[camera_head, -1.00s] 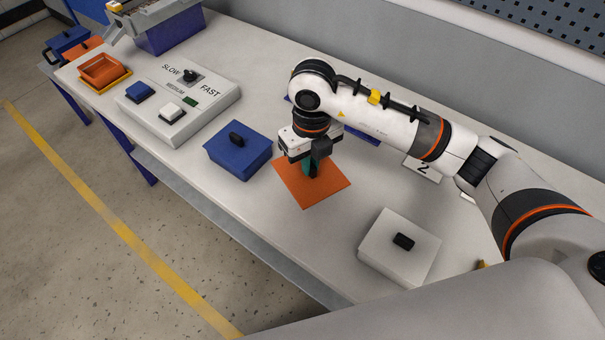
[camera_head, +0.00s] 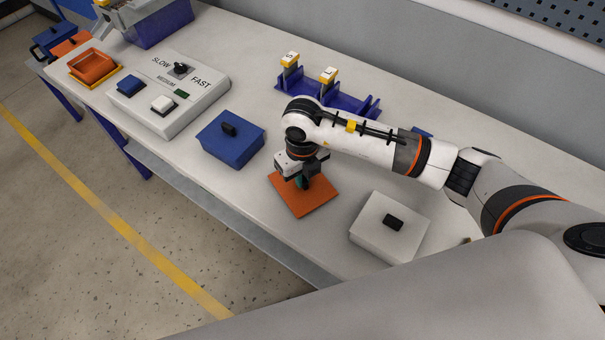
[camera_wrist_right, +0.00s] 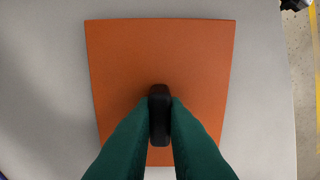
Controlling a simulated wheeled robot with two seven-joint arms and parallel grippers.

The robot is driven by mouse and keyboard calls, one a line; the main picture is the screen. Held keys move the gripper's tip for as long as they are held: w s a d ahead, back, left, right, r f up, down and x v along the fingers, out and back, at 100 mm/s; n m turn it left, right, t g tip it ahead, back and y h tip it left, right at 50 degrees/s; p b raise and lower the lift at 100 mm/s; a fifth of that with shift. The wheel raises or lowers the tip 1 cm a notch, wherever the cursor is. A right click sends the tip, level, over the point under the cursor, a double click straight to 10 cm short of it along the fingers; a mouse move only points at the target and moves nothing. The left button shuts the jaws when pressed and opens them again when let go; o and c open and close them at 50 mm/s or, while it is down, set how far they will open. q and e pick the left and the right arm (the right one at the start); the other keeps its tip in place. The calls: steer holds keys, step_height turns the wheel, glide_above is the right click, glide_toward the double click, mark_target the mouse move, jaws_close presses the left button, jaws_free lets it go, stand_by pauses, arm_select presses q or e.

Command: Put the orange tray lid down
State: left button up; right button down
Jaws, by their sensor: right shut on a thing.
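The orange tray lid (camera_head: 314,203) is a flat square plate with a black handle. It is over the white table between the blue lidded box and the white lidded box. My right gripper (camera_head: 302,183) is above the lid, pointing down. In the right wrist view the lid (camera_wrist_right: 160,55) fills the middle, and the green fingers (camera_wrist_right: 159,125) are shut on its black handle (camera_wrist_right: 159,102). I cannot tell for sure whether the lid touches the table. My left gripper does not show.
A blue lidded box (camera_head: 230,140) stands left of the lid and a white lidded box (camera_head: 390,228) right of it. A speed control panel (camera_head: 172,98), an orange tray (camera_head: 93,67) and a blue rack (camera_head: 335,98) are farther back. The table's front edge is close.

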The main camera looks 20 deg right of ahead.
steer(key=c, duration=1.5)
jaws_free()
steer(key=shift+f, duration=0.1)
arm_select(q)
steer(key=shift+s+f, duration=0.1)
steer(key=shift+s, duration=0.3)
arm_select(e)
steer(key=shift+o, duration=0.2)
